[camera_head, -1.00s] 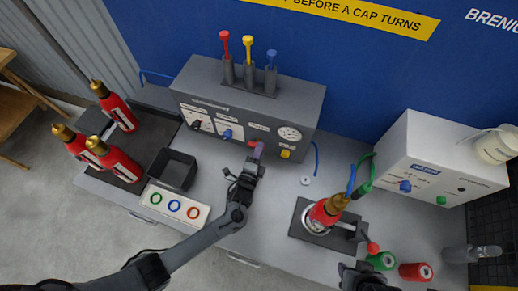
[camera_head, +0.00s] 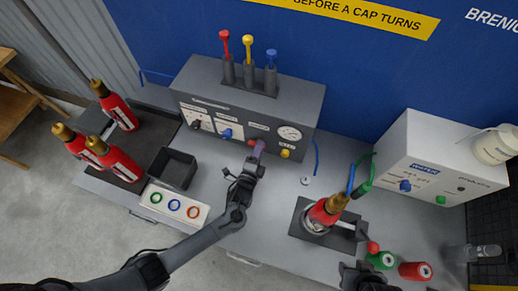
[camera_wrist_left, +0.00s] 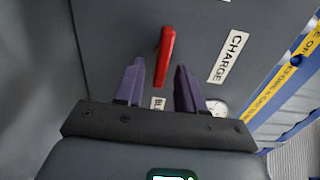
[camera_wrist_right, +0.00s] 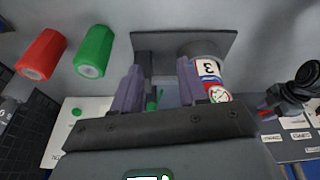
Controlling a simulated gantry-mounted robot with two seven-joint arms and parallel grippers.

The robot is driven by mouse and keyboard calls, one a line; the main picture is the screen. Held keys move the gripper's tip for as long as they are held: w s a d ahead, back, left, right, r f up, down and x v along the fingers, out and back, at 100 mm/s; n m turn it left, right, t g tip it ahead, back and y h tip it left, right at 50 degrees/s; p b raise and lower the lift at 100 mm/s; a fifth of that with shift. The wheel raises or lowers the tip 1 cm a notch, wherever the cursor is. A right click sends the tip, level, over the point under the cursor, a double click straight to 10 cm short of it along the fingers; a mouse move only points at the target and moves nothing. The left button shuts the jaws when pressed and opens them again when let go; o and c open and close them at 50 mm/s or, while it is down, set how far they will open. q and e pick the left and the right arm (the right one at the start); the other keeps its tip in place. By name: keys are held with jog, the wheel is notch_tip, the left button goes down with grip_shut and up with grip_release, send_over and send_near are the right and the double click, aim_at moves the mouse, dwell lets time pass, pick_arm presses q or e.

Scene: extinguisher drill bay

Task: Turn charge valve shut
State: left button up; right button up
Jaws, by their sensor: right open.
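The charge valve's red lever (camera_wrist_left: 165,55) shows on the grey panel in the left wrist view, beside the CHARGE label (camera_wrist_left: 229,57). My left gripper (camera_wrist_left: 159,82) is open, its two purple fingers apart with the lever between and just beyond their tips; contact cannot be told. In the head view the left gripper (camera_head: 257,150) is at the front of the grey charging console (camera_head: 240,110) and partly hides the lever. My right gripper (camera_wrist_right: 158,75) is open and empty, near the clamped red extinguisher (camera_head: 325,211).
The extinguisher stands in a clamp on a dark plate (camera_head: 301,235). Green (camera_head: 381,260) and red (camera_head: 415,271) cylinders stand right of it. A black bin (camera_head: 173,170) and a ring tray (camera_head: 158,209) are left of my left arm. A white WATER box (camera_head: 430,155) stands at right.

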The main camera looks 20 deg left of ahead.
pick_arm(q)
jog(key=s, duration=1)
jog(key=shift+s, duration=0.3)
jog(key=shift+d, duration=0.1)
